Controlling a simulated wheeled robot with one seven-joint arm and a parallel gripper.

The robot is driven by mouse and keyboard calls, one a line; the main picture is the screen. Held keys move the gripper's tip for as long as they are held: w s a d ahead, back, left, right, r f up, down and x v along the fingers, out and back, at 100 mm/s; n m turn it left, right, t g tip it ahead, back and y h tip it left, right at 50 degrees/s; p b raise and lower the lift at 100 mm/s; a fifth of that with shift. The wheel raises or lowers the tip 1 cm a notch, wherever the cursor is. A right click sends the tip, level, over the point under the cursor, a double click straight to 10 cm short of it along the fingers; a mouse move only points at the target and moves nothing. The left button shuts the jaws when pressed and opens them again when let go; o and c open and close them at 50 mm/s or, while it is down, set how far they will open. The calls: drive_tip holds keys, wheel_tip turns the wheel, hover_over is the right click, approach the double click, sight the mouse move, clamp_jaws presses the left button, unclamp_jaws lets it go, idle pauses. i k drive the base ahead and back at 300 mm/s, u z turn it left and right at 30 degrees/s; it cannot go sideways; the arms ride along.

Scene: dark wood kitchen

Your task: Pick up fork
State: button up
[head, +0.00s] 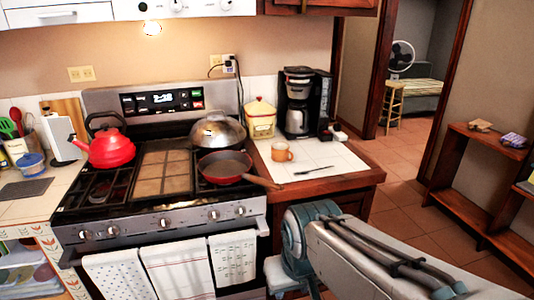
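A dark, thin fork-like utensil (314,171) lies flat on the white tiled counter (345,160) to the right of the stove. It is small in the head view, so I cannot make out its tines. An orange mug (282,152) stands just behind and to the left of it. My arm reaches in from the lower right, below and in front of the counter. The fingertips of my gripper do not show clearly, so I cannot tell whether it is open or shut.
A coffee maker (299,103) and a yellow canister (260,118) stand behind the mug. A red pan (225,167) on the stove (160,200) has its handle pointing over the counter's left edge. A wooden shelf (480,150) stands at the right, with open floor between.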

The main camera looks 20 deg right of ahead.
sight(305, 172)
drive_tip(key=z, duration=0.45)
drive_tip(key=i, duration=0.6)
drive_tip(key=z, duration=0.75)
drive_tip(key=i, duration=1)
drive_tip(key=u, duration=0.05)
